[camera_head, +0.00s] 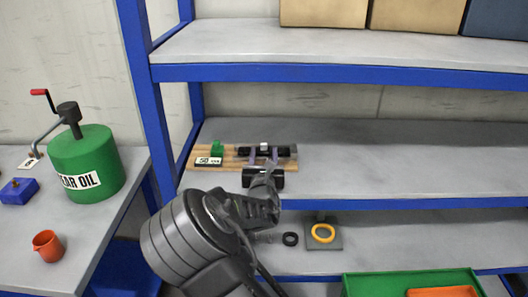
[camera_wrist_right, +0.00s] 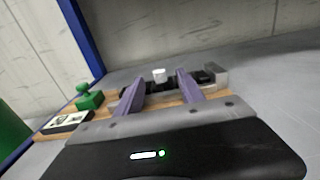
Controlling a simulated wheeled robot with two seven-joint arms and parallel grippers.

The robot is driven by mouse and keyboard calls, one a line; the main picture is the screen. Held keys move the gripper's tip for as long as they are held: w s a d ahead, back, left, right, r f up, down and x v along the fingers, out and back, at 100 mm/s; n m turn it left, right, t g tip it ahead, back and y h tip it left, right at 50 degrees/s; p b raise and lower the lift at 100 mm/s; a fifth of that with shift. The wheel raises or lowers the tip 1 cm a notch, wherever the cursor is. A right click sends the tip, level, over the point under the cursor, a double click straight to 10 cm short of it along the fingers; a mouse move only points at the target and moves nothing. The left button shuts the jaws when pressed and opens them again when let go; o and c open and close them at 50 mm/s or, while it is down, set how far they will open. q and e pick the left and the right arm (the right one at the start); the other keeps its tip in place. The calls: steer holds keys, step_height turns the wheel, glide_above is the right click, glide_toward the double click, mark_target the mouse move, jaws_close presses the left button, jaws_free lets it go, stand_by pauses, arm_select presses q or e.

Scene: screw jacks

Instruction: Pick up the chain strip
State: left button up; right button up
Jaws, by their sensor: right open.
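The chain strip (camera_head: 284,151) is a dark strip lying on a wooden board (camera_head: 187,163) on the middle shelf. In the right wrist view the dark strip (camera_wrist_right: 171,84) crosses behind and between my purple fingers, with a small white piece (camera_wrist_right: 159,75) on it. My right gripper (camera_head: 263,157) is open, its two fingers apart and pointing at the strip from the front. I cannot tell whether the fingers touch it; part of the strip is hidden behind them. My left gripper is not in view.
A green knobbed piece (camera_head: 217,148) and a label card (camera_head: 208,161) sit at the board's left. A blue shelf post (camera_head: 150,110) stands further left. The middle shelf (camera_head: 400,165) is clear to the right. A green oil drum (camera_head: 88,165) stands on the left table.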

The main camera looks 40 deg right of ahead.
mark_target(264, 145)
steer(key=x, duration=0.1)
steer(key=p+x, duration=0.1)
steer(key=x, duration=0.2)
steer(key=shift+d+r, duration=0.1)
steer(key=shift+r, duration=0.15)
steer(key=shift+w+d+f+p, duration=0.1)
steer(key=shift+w+d+p, duration=0.2)
steer(key=shift+w, duration=0.2)
steer(key=shift+a, duration=0.1)
steer(key=shift+c, duration=0.3)
jaws_close()
stand_by(0.9)
